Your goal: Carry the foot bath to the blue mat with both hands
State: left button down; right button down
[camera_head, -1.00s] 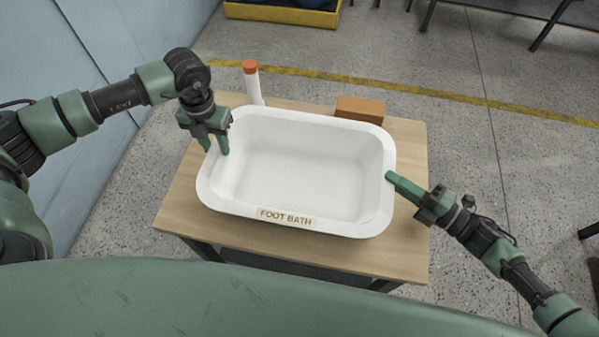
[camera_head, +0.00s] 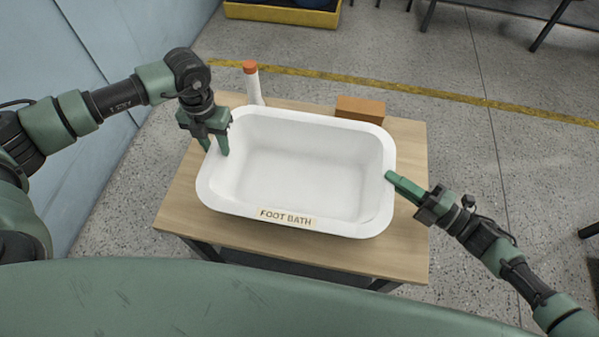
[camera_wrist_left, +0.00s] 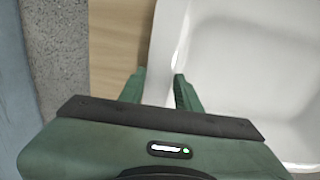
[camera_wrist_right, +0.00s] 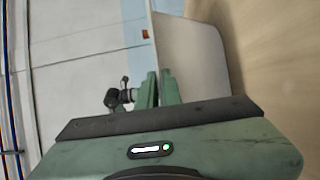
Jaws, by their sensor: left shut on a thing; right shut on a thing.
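The foot bath (camera_head: 300,165) is a white rectangular tub with a "FOOT BATH" label on its near side. It appears empty and stands on a wooden table (camera_head: 185,215). My left gripper (camera_head: 214,146) is shut on the tub's left rim, one finger inside and one outside; the rim also shows between its fingers in the left wrist view (camera_wrist_left: 168,60). My right gripper (camera_head: 391,178) is shut on the right rim, and the tub's wall rises beyond its fingers in the right wrist view (camera_wrist_right: 190,60). I see no blue mat.
A white bottle with an orange cap (camera_head: 252,82) stands behind the tub at the table's back left. A brown box (camera_head: 360,109) sits at the back right. A yellow tray (camera_head: 285,13) lies on the floor beyond, past a yellow floor line. Open floor lies to the right.

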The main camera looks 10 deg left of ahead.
pick_arm(q)
jog(key=shift+d+r, duration=0.1)
jog(key=shift+r, duration=0.05)
pick_arm(e)
jog(key=shift+a+r, duration=0.1)
jog(key=shift+a, duration=0.05)
